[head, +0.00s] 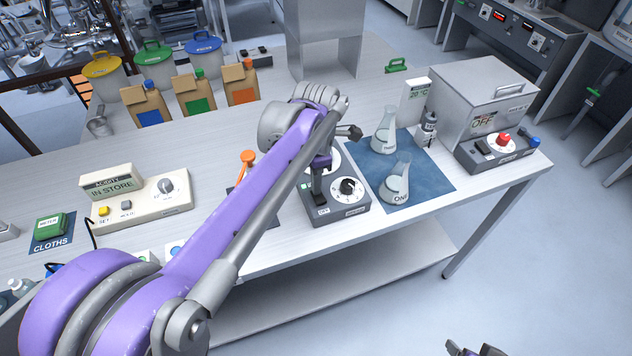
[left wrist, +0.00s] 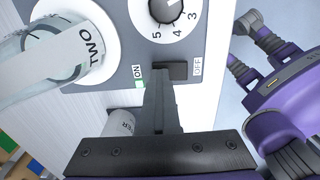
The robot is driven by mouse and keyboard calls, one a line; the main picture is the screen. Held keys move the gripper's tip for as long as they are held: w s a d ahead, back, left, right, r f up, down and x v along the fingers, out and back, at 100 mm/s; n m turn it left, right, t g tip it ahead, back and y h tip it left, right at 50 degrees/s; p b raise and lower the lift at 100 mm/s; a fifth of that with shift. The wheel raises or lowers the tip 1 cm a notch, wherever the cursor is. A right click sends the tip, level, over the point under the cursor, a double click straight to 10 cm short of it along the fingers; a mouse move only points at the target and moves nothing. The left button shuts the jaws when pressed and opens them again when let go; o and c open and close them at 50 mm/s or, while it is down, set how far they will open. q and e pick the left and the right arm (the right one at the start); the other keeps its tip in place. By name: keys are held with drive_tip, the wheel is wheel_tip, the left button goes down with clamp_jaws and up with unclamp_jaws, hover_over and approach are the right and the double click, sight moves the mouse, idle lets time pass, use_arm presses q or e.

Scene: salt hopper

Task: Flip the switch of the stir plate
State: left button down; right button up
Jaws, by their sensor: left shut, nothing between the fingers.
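The stir plate (head: 343,208) is a dark grey box near the front edge of the bench, with a white round top and a black dial (head: 348,186). Its dark switch (left wrist: 173,70) sits between the labels ON and OFF in the left wrist view. My left gripper (head: 317,196) points down over the stir plate's front. In the left wrist view its shut, empty fingers (left wrist: 158,88) end beside the switch at its ON side; I cannot tell whether they touch it. A flask marked TWO (left wrist: 45,55) stands on the white top. My right gripper (head: 475,350) shows only partly at the bottom edge.
Two flasks, one marked ONE (head: 396,184), stand on a blue mat (head: 430,180) right of the stir plate. A metal bath (head: 485,95) with a control box is farther right. Brown bags and lidded bins stand at the back left. My left arm covers the bench middle.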

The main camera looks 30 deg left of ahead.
use_arm(q)
drive_tip(key=shift+s+d, duration=0.1)
drive_tip(key=shift+s+d, duration=0.15)
drive_tip(key=shift+d, duration=0.1)
drive_tip(key=shift+s+d+r, duration=0.2)
drive_tip(key=shift+s+d, duration=0.05)
drive_tip(key=shift+d, duration=0.05)
drive_tip(key=shift+a, duration=0.1)
